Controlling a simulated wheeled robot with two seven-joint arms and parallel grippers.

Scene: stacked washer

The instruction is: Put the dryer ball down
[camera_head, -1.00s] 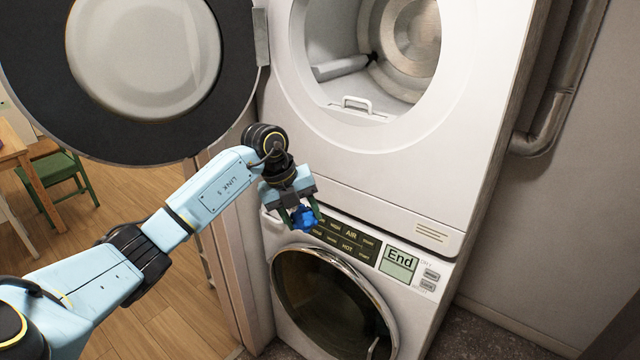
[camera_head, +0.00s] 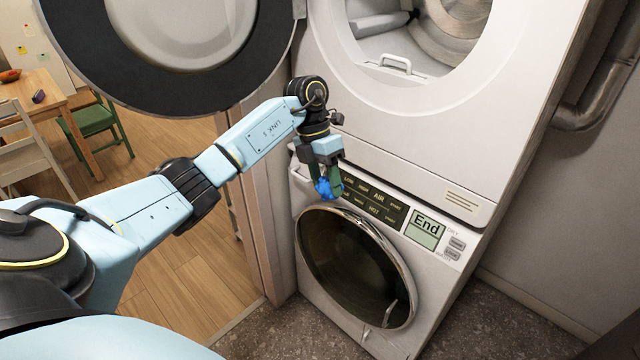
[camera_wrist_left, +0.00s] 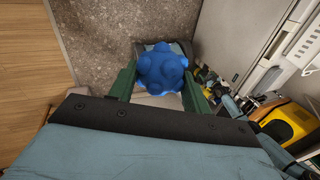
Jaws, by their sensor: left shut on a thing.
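The dryer ball (camera_head: 328,188) is blue and knobbly. It also shows in the left wrist view (camera_wrist_left: 162,70), between the two green fingers. My left gripper (camera_head: 326,184) is shut on it, with the fingers pointing down. In the head view it hangs in front of the lower machine's control panel (camera_head: 372,205), at the panel's left end. In the wrist view, grey speckled floor lies beyond the ball. I do not see my right gripper.
The upper machine's round door (camera_head: 70,60) stands open at the left, its drum (camera_head: 455,30) exposed. The lower machine's round door (camera_head: 355,268) is closed. The display (camera_head: 425,228) reads "End". Speckled floor (camera_head: 485,315) is clear at lower right; a table and chairs stand far left.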

